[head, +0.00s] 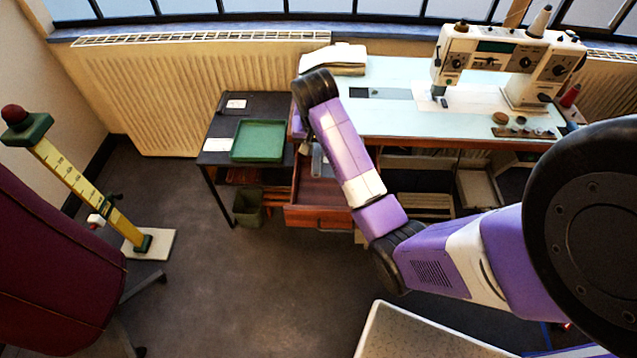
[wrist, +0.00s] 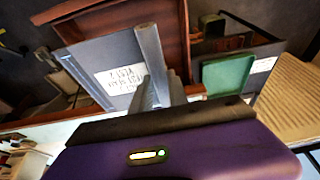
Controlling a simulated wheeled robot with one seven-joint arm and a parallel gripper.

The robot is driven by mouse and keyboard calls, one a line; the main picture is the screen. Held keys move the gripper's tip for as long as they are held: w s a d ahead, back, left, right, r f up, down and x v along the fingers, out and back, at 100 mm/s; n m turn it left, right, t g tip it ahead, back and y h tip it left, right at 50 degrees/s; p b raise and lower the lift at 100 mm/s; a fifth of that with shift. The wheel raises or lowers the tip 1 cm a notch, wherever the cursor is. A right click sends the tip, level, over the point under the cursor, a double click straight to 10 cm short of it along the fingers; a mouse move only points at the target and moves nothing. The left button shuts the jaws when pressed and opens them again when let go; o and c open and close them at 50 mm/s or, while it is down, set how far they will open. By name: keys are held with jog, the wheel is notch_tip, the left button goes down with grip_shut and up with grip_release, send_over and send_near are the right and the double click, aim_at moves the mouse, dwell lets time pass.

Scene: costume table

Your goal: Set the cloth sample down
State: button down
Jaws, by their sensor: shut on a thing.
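The cloth sample (wrist: 95,62) shows in the wrist view as a flat grey piece with a white handwritten label. My gripper (wrist: 162,72) is shut on it, and its grey fingers cover part of the sample. An open red-brown drawer (wrist: 172,22) shows behind the sample. In the head view my forearm hides most of the gripper, and I cannot make out the sample clearly there. The gripper end is near the open drawer (head: 312,214), under the left end of the sewing table (head: 395,122).
The tray rests on a low dark side table (head: 262,104) with white papers. A sewing machine (head: 508,62) and folded cloth (head: 334,58) stand on the sewing table. A radiator (head: 180,95) lines the wall.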

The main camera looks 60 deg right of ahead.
aim_at(317, 192)
notch_tip(317, 192, down, 18)
jog(key=shift+r+b, duration=0.1)
jog(key=shift+b, duration=0.3)
jog(key=c, duration=1.3)
grip_release()
jog(key=p+v, duration=0.1)
jog(key=v, duration=1.1)
jog(key=shift+s, duration=0.1)
